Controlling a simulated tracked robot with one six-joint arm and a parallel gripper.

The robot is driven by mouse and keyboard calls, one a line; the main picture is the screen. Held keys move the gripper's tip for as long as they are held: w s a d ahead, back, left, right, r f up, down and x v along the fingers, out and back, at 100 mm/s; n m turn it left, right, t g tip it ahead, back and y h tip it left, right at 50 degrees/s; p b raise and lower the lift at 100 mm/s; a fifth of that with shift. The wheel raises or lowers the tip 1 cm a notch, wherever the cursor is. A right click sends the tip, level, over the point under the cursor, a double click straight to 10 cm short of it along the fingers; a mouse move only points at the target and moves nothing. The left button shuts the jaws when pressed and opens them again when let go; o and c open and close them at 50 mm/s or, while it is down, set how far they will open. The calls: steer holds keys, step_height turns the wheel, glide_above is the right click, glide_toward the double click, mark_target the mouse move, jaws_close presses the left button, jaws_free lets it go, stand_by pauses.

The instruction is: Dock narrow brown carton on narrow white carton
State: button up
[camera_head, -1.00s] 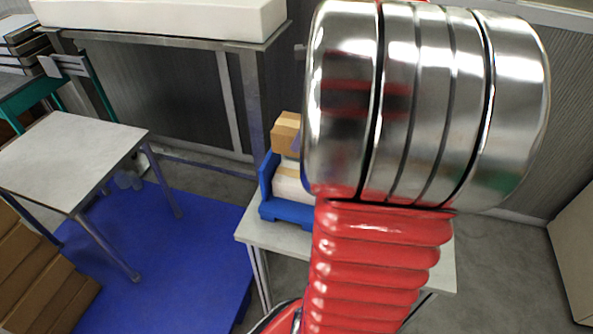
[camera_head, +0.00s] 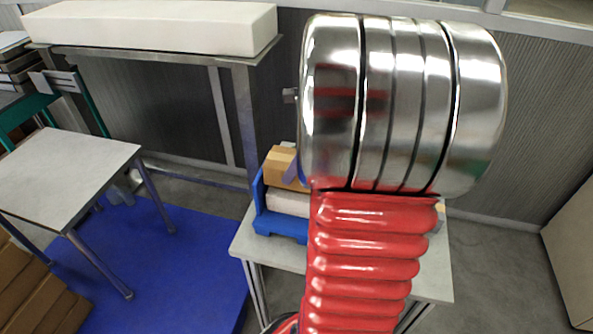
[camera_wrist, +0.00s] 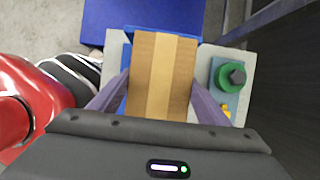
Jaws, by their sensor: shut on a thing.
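The narrow brown carton (camera_head: 281,168), with a lighter tape band, is directly above the narrow white carton (camera_head: 287,202). Their edges meet in the head view, but I cannot tell whether they touch. The white carton lies in a blue holder (camera_head: 259,212) on a small light table. In the wrist view the brown carton (camera_wrist: 145,72) sits between the two purple fingers of my gripper (camera_wrist: 158,82), which is shut on it. The brown carton hides the white carton there. My arm hides the right side of both cartons in the head view.
The small light table (camera_head: 242,243) carries the holder. Another table (camera_head: 70,170) stands left, above a blue floor mat (camera_head: 190,270). A long white block (camera_head: 150,25) lies behind.

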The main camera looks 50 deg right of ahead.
steer(key=shift+f, duration=0.1)
steer(key=shift+f, duration=1.75)
steer(key=o, duration=1.5)
steer(key=shift+f, duration=0.1)
steer(key=shift+c, duration=0.2)
steer(key=v, duration=1.2)
